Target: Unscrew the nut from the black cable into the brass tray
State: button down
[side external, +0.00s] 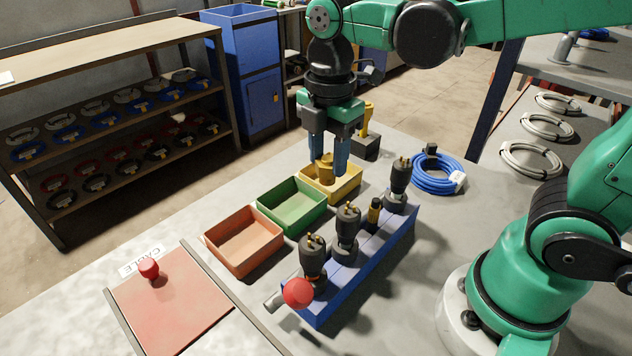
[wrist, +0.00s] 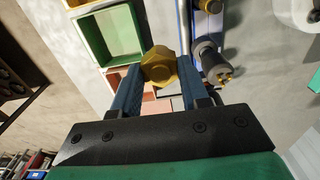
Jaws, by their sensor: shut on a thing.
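My gripper (side external: 328,168) is shut on a brass nut (wrist: 158,68), held between its blue fingers. The nut also shows in the side external view (side external: 325,166). It is over the yellow brass tray (side external: 350,195), close to its opening; whether it touches the tray is unclear. A blue block (side external: 345,290) holds several upright black connectors with brass prongs, the near one (side external: 312,256), the middle one (side external: 347,230) and the far one (side external: 398,180). A slimmer black and yellow piece (side external: 374,212) stands between the middle and far ones. I cannot tell which is the black cable.
A green tray (side external: 268,220) and an orange tray (side external: 214,250) stand left of the brass tray. A red knob (side external: 298,292) is at the block's near end. A red panel (side external: 180,310) with a red button (side external: 149,268) lies front left. A blue cable coil (side external: 422,185) lies behind the block.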

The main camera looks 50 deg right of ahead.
send_over(256, 237)
notch_tip(256, 237, down, 8)
jog(key=shift+d+r, duration=0.15)
jog(key=shift+f, duration=2.1)
jog(key=shift+f, duration=0.25)
jog(key=shift+f, duration=0.35)
jog(key=shift+c, duration=1.8)
grip_release()
